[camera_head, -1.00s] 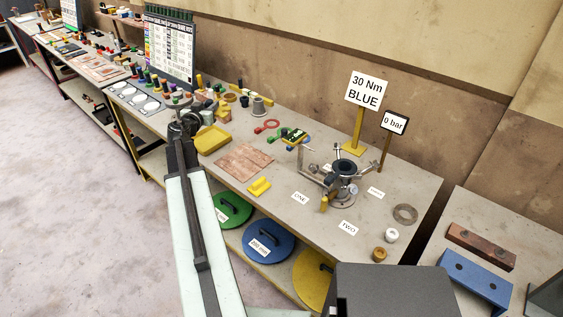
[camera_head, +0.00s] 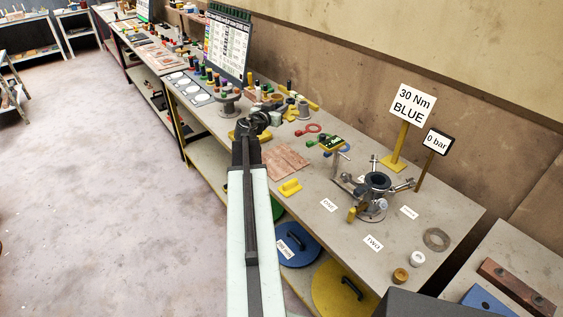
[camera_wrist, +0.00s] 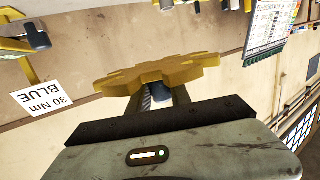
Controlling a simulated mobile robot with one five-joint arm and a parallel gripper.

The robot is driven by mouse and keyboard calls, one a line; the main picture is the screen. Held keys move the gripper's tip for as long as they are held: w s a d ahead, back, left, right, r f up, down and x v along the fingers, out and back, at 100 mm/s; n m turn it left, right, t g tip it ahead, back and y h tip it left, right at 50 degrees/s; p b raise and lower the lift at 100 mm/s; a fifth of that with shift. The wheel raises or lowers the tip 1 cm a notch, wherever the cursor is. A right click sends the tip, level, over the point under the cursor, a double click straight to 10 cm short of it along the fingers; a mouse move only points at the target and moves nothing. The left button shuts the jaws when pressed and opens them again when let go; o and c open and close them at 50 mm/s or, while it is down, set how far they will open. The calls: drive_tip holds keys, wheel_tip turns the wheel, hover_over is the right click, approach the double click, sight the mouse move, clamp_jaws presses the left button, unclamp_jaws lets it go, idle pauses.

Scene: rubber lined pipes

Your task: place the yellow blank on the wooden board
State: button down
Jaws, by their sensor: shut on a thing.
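The yellow blank (camera_wrist: 160,72) is a flat piece with a lobed edge, seen in the wrist view between my fingers. My gripper (camera_wrist: 158,92) is shut on it.
A pipe fixture (camera_head: 374,190) and the BLUE sign (camera_head: 410,104) stand to the right. A grey flanged piece (camera_head: 228,105) stands beyond my gripper.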

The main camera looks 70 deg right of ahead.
drive_tip(key=w+a+f+g+b, duration=0.1)
drive_tip(key=w+a+f+b, duration=0.2)
drive_tip(key=a+f+b, duration=0.5)
drive_tip(key=w+a+f+b, duration=0.3)
drive_tip(key=a+f+b, duration=0.3)
drive_tip(key=f+b, duration=0.4)
hover_over(280, 160)
drive_tip(key=shift+a+f+m+b, duration=0.2)
drive_tip(key=shift+f, duration=0.35)
drive_tip(key=shift+a+f+m+b, duration=0.15)
drive_tip(key=shift+f+m, duration=0.05)
drive_tip(key=shift+f, duration=0.3)
drive_tip(key=f+b, duration=0.4)
drive_tip(key=shift+d, duration=0.25)
drive_tip(key=shift+s+r, duration=0.1)
drive_tip(key=shift+r, duration=0.1)
drive_tip(key=shift+f, duration=0.15)
drive_tip(key=c, duration=1.2)
unclamp_jaws()
